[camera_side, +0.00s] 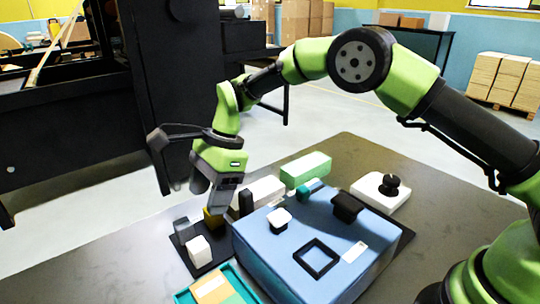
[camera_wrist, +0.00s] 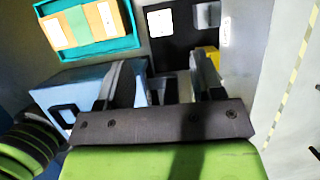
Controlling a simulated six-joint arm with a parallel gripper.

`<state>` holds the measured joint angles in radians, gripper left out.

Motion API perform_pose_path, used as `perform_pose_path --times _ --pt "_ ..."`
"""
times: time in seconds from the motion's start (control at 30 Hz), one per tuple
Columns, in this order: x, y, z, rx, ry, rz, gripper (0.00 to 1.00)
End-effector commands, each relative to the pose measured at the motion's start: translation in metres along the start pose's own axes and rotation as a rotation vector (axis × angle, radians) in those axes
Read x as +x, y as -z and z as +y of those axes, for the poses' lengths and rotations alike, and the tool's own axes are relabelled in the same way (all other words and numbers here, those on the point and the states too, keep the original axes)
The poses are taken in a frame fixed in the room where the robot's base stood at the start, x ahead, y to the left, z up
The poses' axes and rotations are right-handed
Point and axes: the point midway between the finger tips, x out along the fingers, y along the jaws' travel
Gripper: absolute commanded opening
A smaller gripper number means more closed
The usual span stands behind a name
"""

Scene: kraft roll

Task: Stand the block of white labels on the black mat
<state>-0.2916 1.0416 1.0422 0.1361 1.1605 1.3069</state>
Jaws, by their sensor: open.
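The black mat (camera_side: 215,262) lies on the table left of the blue box; it also shows at the top of the wrist view (camera_wrist: 176,52). A small white block (camera_side: 199,251), seemingly the labels, stands upright on the mat's near part and shows in the wrist view (camera_wrist: 160,22). A dark grey block (camera_side: 183,229) stands beside it, and a yellow block (camera_side: 212,219) is on the mat's far side. My gripper (camera_side: 208,200) is open above the yellow block's area, apart from the white block. In the wrist view its fingers (camera_wrist: 163,85) are spread.
A teal tray (camera_side: 180,297) lies in front. A green-and-white box (camera_side: 306,169) and a white unit with a black knob (camera_side: 379,193) stand behind.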

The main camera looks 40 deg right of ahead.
Motion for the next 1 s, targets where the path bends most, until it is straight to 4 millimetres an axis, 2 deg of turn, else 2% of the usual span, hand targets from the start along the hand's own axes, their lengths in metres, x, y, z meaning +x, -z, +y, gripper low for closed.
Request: perform_pose_path --times 0.17,0.27,0.37,0.47,0.6,0.7,0.83,1.0 --pt "-0.002 0.000 0.000 -0.003 0.001 0.000 0.61" --pt "-0.016 -0.001 0.001 -0.036 0.021 0.002 0.61" --pt "-0.051 -0.001 0.005 -0.124 0.065 0.010 0.61" --pt "-0.099 0.001 0.019 -0.258 0.129 0.032 0.61" --pt "-0.161 0.009 0.054 -0.467 0.217 0.089 0.61" --pt "-0.195 0.017 0.086 -0.612 0.274 0.142 0.61" --pt "-0.227 0.031 0.133 -0.799 0.338 0.231 0.61" --pt "-0.243 0.051 0.197 -1.032 0.397 0.370 0.61"
